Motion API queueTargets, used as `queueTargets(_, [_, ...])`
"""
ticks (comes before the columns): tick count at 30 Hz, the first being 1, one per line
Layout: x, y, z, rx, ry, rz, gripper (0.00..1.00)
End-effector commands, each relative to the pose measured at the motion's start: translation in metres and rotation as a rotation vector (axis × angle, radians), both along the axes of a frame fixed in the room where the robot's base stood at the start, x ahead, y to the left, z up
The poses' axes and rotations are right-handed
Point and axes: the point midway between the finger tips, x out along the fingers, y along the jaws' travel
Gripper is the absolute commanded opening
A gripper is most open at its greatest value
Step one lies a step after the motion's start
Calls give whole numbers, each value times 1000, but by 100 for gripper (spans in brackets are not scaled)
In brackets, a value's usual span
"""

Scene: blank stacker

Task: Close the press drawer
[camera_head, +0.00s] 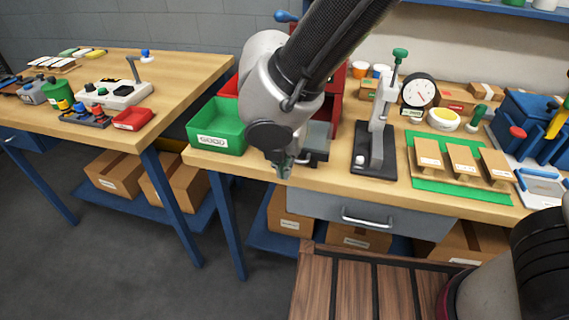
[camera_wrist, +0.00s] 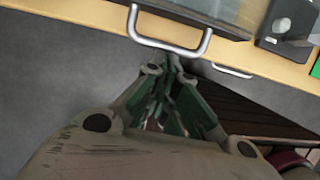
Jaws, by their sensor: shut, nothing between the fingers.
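The red press (camera_head: 338,105) stands on the right bench, largely hidden behind my arm in the head view. Its grey drawer (camera_head: 319,134) sticks out toward the bench's front edge. In the wrist view the drawer (camera_wrist: 215,10) shows at the top, with a U-shaped metal handle (camera_wrist: 168,44) at its front. My gripper (camera_head: 284,168) is shut and empty, pointing down just left of the drawer front in the head view. In the wrist view its fingertips (camera_wrist: 172,66) are close to the handle; I cannot tell whether they touch it.
A green GOOD bin (camera_head: 217,127) stands left of my gripper. A black-based lever stand (camera_head: 375,160) is to the right, beside a green mat (camera_head: 455,188) with brown blocks. Below the benchtop is a grey bench drawer (camera_head: 400,222) with its own handle. Open floor lies front left.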

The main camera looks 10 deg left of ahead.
Motion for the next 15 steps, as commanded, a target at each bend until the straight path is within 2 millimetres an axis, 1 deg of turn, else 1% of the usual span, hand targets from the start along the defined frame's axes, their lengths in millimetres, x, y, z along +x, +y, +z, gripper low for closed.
queueTargets(2, [10,-1,0,0,0,-5,0])
queueTargets(4, [25,-2,0,1,0,-7,0])
queueTargets(9, [74,-6,0,0,0,-8,0])
queueTargets(12, [99,-8,0,1,0,-6,0])
queueTargets(15, [117,-9,-1,0,0,-4,0])
